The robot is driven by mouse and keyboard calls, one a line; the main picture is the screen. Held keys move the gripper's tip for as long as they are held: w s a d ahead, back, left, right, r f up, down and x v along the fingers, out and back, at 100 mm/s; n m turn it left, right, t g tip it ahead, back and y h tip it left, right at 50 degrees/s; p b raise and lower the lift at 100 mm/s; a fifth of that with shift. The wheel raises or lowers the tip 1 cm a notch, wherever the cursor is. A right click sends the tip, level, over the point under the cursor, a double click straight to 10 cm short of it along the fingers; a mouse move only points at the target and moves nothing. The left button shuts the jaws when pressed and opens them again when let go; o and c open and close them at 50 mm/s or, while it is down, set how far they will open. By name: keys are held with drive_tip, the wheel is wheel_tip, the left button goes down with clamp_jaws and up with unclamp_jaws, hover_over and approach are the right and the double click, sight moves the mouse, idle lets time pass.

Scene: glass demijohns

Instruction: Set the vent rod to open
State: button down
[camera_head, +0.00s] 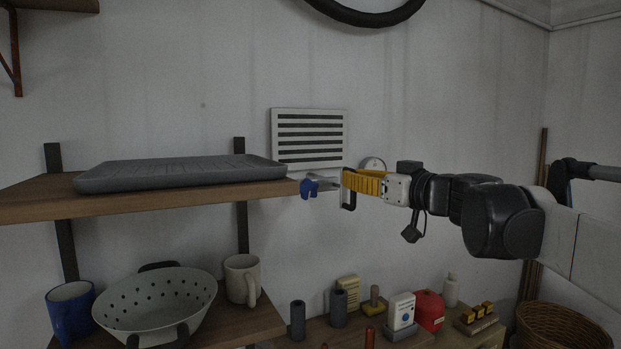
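The vent (309,163) is a white wall grille with dark horizontal slots, at the centre of the view. Just below it, a blue knob (308,188) sits at the left end of a short grey rod that points sideways toward my gripper; this appears to be the vent rod. My gripper (343,188), with a yellow body and dark fingers, comes in from the right at the height of the knob. Its fingers are at the right end of the grey piece. I cannot tell whether they touch or hold it, since the fingertips are small and overlap it.
A wooden shelf with a grey tray (180,172) ends just left of the knob. Below are a colander (155,305), a blue mug (70,312) and a cream mug (242,278).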

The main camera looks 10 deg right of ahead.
drive_tip(key=a+v, duration=0.1)
drive_tip(key=v, duration=0.6)
drive_tip(key=shift+s+a, duration=0.15)
drive_tip(key=shift+s, duration=0.25)
drive_tip(key=c, duration=1.6)
unclamp_jaws()
drive_tip(key=shift+o, duration=0.7)
drive_tip(key=shift+s, duration=0.2)
